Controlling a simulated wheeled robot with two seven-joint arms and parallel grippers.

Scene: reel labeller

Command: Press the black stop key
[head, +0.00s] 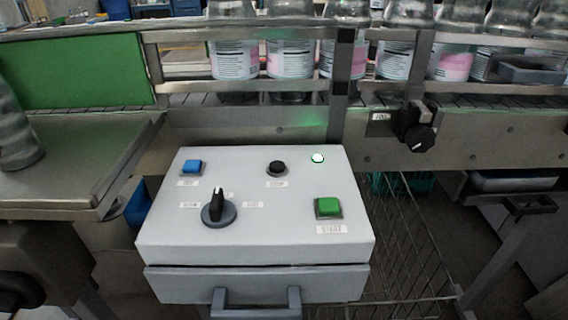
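The black stop key (277,168) is a small round black button at the back middle of the sloped top of a light grey control box (260,235). A small white label sits just below it, with text too small to read. Nothing covers or touches the key. Neither of my grippers is in view.
The box also carries a blue key (193,166), a black rotary knob (217,209), a green start key (328,207) and a lit white-green lamp (318,158). Labelled jars (290,58) stand behind the conveyor rail. A metal plate (60,170) lies left. Space above the box is clear.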

